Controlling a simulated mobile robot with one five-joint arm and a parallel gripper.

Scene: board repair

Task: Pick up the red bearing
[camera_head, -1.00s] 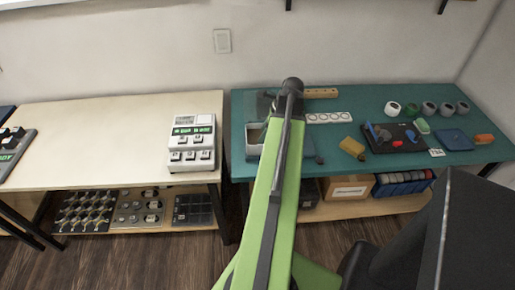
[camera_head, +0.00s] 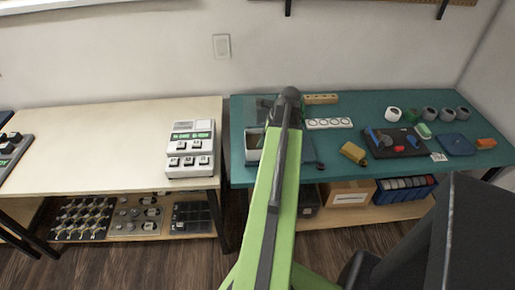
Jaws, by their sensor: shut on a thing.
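A small red piece (camera_head: 399,148) lies on the dark board (camera_head: 408,137) on the teal bench, near some blue parts. It is too small to tell whether it is the red bearing. My green arm (camera_head: 270,200) rises through the middle of the view, with its dark upper end (camera_head: 290,94) in front of the bench. My gripper is not discernible; the arm hides what lies behind it, so what it holds cannot be seen.
The teal bench (camera_head: 352,112) carries a wooden block (camera_head: 321,99), a white strip (camera_head: 329,123), a yellow part (camera_head: 353,152), several grey rings and a blue piece (camera_head: 456,144). A pale bench (camera_head: 85,135) with a white device (camera_head: 190,148) stands left.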

